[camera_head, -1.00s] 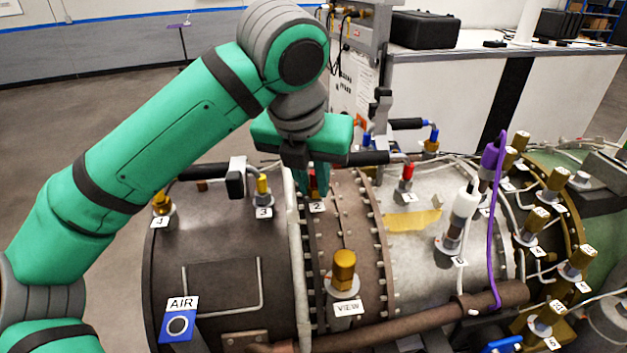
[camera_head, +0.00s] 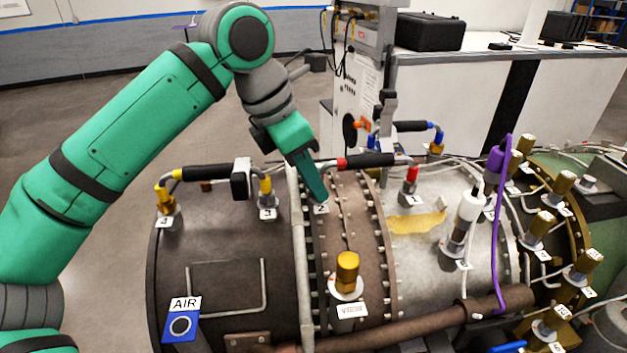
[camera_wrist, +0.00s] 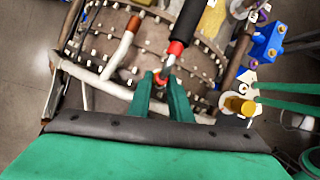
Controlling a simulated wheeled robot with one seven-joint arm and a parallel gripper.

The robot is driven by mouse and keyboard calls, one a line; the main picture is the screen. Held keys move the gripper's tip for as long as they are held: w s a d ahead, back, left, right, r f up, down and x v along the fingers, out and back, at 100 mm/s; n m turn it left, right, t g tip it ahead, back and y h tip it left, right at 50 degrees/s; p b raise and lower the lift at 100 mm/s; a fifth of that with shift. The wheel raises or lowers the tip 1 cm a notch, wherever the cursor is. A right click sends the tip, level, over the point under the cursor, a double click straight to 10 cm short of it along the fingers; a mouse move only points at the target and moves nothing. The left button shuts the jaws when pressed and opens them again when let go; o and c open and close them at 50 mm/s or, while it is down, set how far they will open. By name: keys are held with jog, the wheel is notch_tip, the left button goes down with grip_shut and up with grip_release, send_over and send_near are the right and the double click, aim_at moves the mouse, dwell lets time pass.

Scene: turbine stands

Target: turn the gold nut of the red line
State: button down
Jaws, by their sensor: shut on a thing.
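The red line is a black tube with red ends (camera_head: 368,160) on the turbine casing. Its right end comes down at port 1, and its left end runs to port 2 under my gripper. My gripper (camera_head: 318,192) leans down from the upper left, with its fingertips at port 2. In the wrist view, my gripper (camera_wrist: 161,82) is shut around the end fitting of the red line (camera_wrist: 176,48), and a bit of red-orange shows between the fingers. The gold nut there is hidden by the fingers.
The yellow line (camera_head: 205,173) joins ports 3 and 4 on the left. A gold VIEW fitting (camera_head: 347,270) stands in front of my gripper. A white probe (camera_head: 463,215) with a purple cable and several gold fittings stand at right. A pale pipe (camera_head: 299,250) runs close by on the left.

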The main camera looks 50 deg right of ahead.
jog(key=shift+m, duration=0.6)
jog(key=shift+w, duration=0.1)
jog(key=c, duration=1.9)
grip_release()
jog(key=shift+o, duration=0.2)
jog(key=shift+g, duration=0.3)
jog(key=v, duration=1)
jog(key=shift+r, duration=0.45)
